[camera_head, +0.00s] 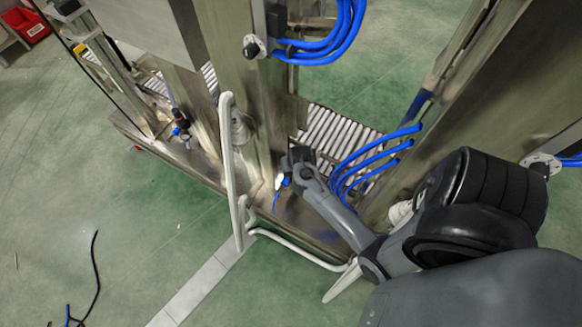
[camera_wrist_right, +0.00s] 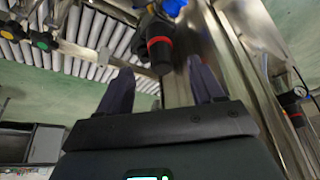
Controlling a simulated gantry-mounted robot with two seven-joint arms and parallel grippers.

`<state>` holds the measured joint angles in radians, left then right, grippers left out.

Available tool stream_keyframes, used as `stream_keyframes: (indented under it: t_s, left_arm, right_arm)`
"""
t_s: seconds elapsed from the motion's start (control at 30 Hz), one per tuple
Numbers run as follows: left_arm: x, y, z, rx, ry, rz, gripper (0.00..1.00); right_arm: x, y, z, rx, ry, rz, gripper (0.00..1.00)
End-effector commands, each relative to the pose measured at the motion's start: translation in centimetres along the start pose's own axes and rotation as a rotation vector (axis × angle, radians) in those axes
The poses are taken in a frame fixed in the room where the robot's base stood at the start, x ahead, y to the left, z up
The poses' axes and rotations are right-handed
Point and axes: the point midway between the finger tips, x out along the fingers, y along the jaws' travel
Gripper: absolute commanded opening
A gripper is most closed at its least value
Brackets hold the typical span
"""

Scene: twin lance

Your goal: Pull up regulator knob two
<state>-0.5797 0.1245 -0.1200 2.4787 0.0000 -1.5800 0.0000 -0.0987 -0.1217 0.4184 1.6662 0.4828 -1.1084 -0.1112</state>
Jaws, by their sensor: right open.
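My right gripper (camera_wrist_right: 161,66) is open, its two dark fingers spread on either side of a black regulator knob (camera_wrist_right: 159,52) with a red ring. The knob appears between the fingertips, and I cannot tell whether they touch it. A blue regulator body (camera_wrist_right: 168,7) joins the knob at the top of the wrist view. In the head view my right gripper (camera_head: 299,157) reaches the base of the steel frame and hides most of this regulator. No label shows which one is number two. My left gripper is out of view.
A white bent tube rail (camera_head: 229,170) stands left of my right arm. Blue hoses (camera_head: 372,160) loop beside the roller conveyor (camera_head: 335,133).

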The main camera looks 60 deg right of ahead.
Motion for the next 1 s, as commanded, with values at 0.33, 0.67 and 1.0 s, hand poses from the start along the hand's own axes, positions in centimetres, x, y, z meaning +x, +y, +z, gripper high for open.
stream_keyframes:
  t_s: [0.33, 0.67, 1.0]
  left_arm:
    - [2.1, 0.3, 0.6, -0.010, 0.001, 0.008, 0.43]
    - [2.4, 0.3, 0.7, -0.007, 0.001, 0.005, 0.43]
    - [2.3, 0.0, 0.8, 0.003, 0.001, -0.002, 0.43]
  right_arm:
    - [4.9, -0.1, 0.1, 0.000, -0.001, -0.001, 0.67]
    - [5.7, -0.1, 0.0, 0.000, 0.000, -0.001, 0.67]
    - [5.7, -0.1, 0.0, 0.000, 0.000, -0.001, 0.38]
